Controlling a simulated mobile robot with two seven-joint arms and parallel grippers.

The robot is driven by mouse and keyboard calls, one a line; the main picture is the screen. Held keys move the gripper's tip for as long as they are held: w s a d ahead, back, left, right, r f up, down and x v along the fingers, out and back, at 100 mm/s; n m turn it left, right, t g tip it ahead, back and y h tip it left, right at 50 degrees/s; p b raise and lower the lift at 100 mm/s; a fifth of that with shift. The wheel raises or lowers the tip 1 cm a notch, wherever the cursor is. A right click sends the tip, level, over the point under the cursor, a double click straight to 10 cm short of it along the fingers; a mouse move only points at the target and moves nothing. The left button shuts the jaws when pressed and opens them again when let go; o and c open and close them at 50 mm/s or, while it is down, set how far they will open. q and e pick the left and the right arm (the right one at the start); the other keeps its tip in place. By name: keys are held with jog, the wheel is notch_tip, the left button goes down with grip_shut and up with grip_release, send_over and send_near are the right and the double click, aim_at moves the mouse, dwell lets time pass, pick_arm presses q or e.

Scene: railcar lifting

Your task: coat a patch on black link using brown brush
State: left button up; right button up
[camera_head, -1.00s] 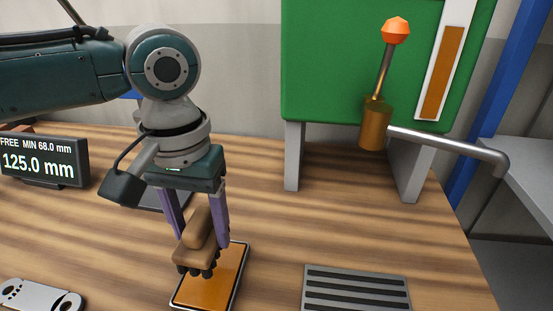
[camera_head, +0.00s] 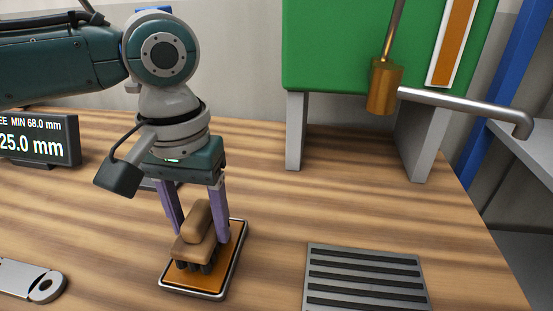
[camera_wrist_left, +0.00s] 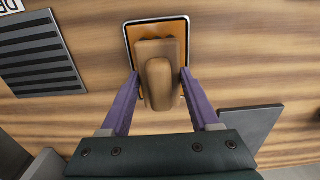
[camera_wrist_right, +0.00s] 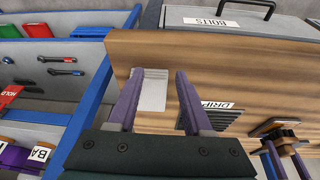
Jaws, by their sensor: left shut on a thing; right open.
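The brown brush (camera_head: 196,228) is held in my left gripper (camera_head: 198,222), bristles down on the orange pad of a metal-rimmed tray (camera_head: 239,250). The bristles appear to touch the pad. The left wrist view shows the brush (camera_wrist_left: 159,82) between the purple fingers, over the tray (camera_wrist_left: 130,42). A pale grey link with dark holes (camera_head: 25,280) lies at the lower left of the head view. I cannot make out a black link for certain. My right gripper (camera_wrist_right: 157,78) is open and empty above the table in the right wrist view.
A slotted grate (camera_head: 365,278) lies right of the tray. A display reading 25.0 mm (camera_head: 38,140), cut off at left, stands at the left. A green board on grey legs (camera_head: 340,50) stands behind, with a brass cylinder (camera_head: 384,88) and metal bar (camera_head: 460,106) before it.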

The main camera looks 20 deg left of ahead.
aim_at(197, 213)
pick_arm(q)
jog(key=shift+f, duration=0.5)
pick_arm(e)
jog(key=shift+d+f, duration=0.1)
jog(key=shift+f, duration=0.1)
dwell(0.4)
jog(key=shift+r, duration=0.25)
dwell(0.8)
pick_arm(q)
jog(key=shift+a+f, duration=0.1)
jog(key=shift+f, duration=0.05)
pick_arm(e)
jog(key=shift+r, duration=0.2)
dwell(0.7)
pick_arm(q)
jog(key=shift+p, duration=0.35)
pick_arm(e)
jog(key=shift+r, duration=0.1)
pick_arm(q)
notch_tip(197, 213, up, 7)
jog(key=p, duration=0.9)
jog(key=shift+r, duration=0.2)
jog(key=shift+f, duration=0.1)
pick_arm(e)
notch_tip(197, 213, up, 9)
